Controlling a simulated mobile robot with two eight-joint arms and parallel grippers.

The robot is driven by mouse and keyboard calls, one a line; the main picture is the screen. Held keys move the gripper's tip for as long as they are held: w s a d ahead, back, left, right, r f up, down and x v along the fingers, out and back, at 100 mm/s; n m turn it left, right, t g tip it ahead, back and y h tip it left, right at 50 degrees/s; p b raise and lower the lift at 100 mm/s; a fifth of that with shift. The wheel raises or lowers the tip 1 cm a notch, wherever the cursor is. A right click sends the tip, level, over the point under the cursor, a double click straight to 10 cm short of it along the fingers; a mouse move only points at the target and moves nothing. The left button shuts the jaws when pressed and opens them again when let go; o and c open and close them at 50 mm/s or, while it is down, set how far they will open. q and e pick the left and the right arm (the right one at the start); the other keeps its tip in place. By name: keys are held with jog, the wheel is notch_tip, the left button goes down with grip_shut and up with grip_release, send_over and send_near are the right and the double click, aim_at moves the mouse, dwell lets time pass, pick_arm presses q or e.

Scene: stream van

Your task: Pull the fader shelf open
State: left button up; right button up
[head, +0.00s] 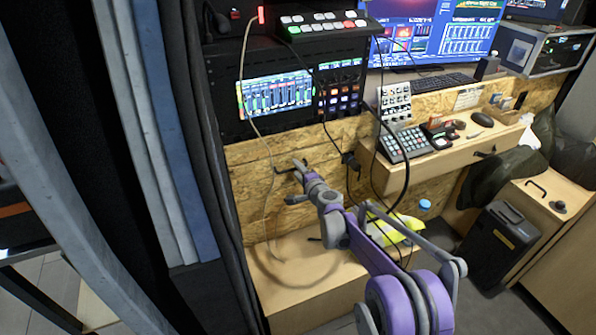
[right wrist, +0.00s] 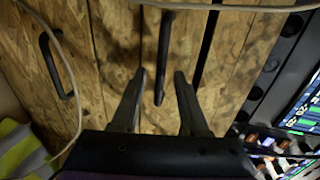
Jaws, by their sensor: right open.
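The fader shelf's front appears to be the wood-chip panel (head: 255,190) below the mixer screen, flush with the panels around it as far as I can tell. A dark bar handle (head: 284,170) is on it. My right gripper (head: 293,183) is at this handle, with its fingers apart. In the right wrist view the handle (right wrist: 165,50) runs between the two open fingertips (right wrist: 160,75), its near end reaching between the fingers. I cannot tell whether either finger touches it. My left gripper is out of view.
A lower handle (right wrist: 57,65) and a thin cable (head: 266,200) are close by. A dark cable (head: 405,165) hangs right of the gripper. A drawer (head: 440,165) with a keypad (head: 405,145) juts out at right. A yellow vest (head: 400,232) lies below.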

jog(key=shift+c, duration=0.2)
grip_shut()
dwell(1.1)
